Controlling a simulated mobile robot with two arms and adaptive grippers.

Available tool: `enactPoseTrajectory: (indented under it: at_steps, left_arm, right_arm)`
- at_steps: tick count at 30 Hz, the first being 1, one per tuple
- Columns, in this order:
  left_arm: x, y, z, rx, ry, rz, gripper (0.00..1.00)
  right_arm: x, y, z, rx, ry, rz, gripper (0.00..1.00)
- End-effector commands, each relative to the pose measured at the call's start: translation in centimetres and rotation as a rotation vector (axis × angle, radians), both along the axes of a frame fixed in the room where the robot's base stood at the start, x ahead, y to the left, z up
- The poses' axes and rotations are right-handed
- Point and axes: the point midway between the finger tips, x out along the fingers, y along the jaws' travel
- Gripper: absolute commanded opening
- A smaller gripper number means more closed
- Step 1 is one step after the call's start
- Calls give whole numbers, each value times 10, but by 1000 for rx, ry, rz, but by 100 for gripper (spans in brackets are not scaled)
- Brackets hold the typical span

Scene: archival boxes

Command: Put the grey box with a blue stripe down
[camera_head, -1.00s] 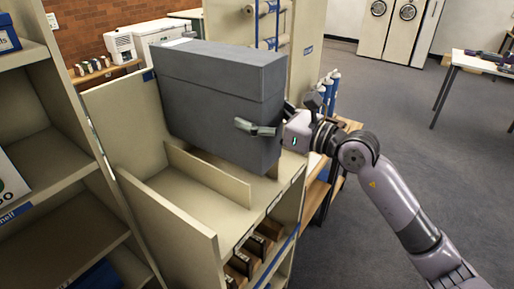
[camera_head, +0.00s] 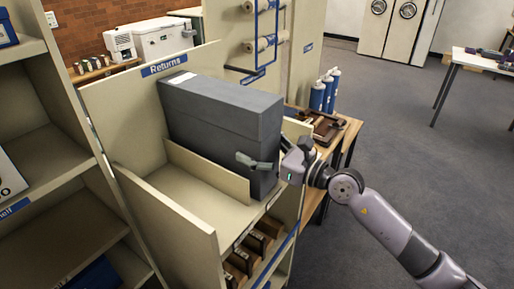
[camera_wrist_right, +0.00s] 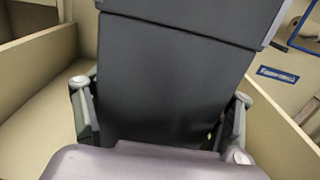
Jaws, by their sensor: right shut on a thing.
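A large dark grey box (camera_head: 225,118) with a white label on its top stands upright in the right-hand bay of the beige returns unit (camera_head: 165,245), to the right of a low divider (camera_head: 208,173). No blue stripe shows on the faces I see. My right gripper (camera_head: 260,162) is shut on the box's near end. In the right wrist view its fingers lie on both sides of the grey box (camera_wrist_right: 180,75). The divider hides the box's bottom, so I cannot tell whether it touches the shelf. My left gripper is not in view.
The left bay of the unit is empty. A tall beige shelf (camera_head: 52,165) stands close on the left. A wooden table (camera_head: 345,140) with blue bottles (camera_head: 325,92) and a brown tray stands behind right. Open carpet lies to the right.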

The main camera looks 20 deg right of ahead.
Motion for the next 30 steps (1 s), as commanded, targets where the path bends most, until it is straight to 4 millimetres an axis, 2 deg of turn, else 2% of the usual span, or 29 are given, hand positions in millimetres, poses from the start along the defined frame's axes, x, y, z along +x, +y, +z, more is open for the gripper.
enactPoseTrajectory:
  at_steps: [2, 3, 12, 23, 26, 30]
  left_arm:
    - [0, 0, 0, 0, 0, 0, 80]
    - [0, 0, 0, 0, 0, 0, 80]
    - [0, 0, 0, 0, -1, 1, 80]
    - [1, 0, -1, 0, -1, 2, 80]
    - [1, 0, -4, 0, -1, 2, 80]
    - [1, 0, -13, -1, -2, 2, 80]
  right_arm:
    - [0, 0, 3, 2, -5, -1, 15]
    - [0, 0, -3, -4, 5, 1, 77]
    - [0, 0, -2, -4, 5, 1, 97]
    - [-1, -1, -2, -3, 4, 1, 97]
    - [-7, -7, -4, -5, 3, -1, 97]
    - [-26, -20, -7, -8, 5, 2, 97]
